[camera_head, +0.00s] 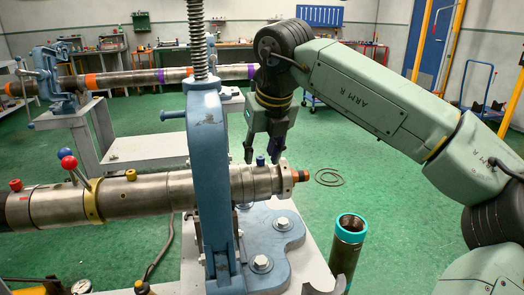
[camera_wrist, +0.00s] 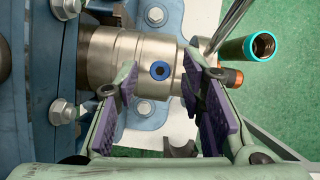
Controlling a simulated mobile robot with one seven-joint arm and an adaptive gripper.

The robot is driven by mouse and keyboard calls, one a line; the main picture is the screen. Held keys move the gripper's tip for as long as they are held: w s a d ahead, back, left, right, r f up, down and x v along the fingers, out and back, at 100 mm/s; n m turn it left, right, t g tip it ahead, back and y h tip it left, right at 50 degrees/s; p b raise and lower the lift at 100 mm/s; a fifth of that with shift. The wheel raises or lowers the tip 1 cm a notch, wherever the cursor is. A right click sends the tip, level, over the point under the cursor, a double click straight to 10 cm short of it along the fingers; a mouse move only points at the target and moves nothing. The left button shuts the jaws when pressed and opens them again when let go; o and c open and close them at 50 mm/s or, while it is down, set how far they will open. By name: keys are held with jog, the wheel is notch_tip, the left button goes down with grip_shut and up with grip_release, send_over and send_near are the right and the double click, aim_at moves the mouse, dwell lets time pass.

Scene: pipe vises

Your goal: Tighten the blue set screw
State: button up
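The blue set screw (camera_head: 260,161) stands on top of the steel collar near the right end of the clamped pipe. In the wrist view the blue set screw (camera_wrist: 160,70) is a round blue head with a dark socket in its middle. My gripper (camera_head: 261,150) hangs above it, pointing down, with a finger on either side. In the wrist view my gripper (camera_wrist: 160,105) is open and empty, its purple-padded fingers wide apart. The screw lies between the finger lines, toward the top of that picture. I cannot tell the exact height gap.
The blue vise post (camera_head: 208,150) stands close left of my gripper. A lever with a red ball (camera_head: 69,162) and a blue ball rises farther left. A teal-rimmed pipe (camera_head: 350,225) stands upright at right. Behind is another clamped pipe (camera_head: 130,78). Green floor is open.

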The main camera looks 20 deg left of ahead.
jog(key=v, duration=1.2)
jog(key=shift+w+r, duration=0.1)
